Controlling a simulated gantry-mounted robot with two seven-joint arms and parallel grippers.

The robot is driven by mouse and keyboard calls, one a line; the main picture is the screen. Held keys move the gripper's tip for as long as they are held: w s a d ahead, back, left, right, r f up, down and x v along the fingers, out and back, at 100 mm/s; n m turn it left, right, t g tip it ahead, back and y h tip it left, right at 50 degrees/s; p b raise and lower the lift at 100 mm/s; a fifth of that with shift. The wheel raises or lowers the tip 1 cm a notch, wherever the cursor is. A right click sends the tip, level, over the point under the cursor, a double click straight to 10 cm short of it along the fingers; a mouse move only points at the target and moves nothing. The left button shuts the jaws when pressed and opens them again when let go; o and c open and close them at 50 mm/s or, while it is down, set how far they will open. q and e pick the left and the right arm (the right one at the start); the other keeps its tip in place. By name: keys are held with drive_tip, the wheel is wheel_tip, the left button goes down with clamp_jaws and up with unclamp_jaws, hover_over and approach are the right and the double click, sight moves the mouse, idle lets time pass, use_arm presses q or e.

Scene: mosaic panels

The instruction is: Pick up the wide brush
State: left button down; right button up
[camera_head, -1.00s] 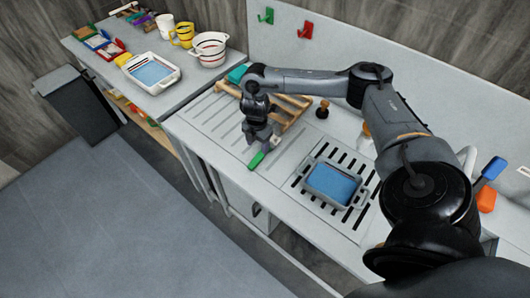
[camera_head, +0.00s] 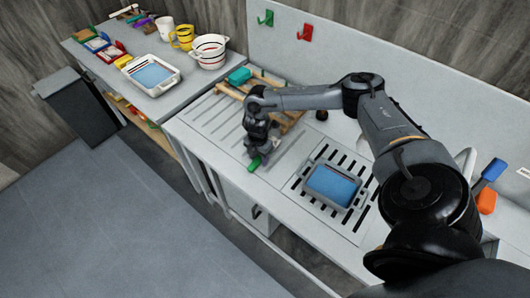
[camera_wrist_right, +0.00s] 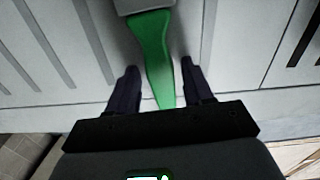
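The wide brush has a green handle (camera_head: 254,164) that shows just below my right gripper in the head view, near the counter's front edge. In the right wrist view its green handle (camera_wrist_right: 154,50) runs between the two fingers, and a grey part at its far end is cut off by the top of the picture. My right gripper (camera_wrist_right: 158,70) is open, with one dark finger on each side of the handle and a gap on both sides. In the head view the right gripper (camera_head: 258,156) hides most of the brush. My left gripper is not in view.
A wooden rack (camera_head: 285,118) lies behind the gripper, with a teal block (camera_head: 239,76) beyond it. A grey tray with blue contents (camera_head: 333,186) sits on the slotted area to the right. The ribbed counter (camera_head: 197,122) left of the gripper is clear.

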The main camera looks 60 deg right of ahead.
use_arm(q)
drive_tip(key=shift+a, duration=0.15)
use_arm(e)
clamp_jaws()
drive_tip(key=shift+r, duration=0.15)
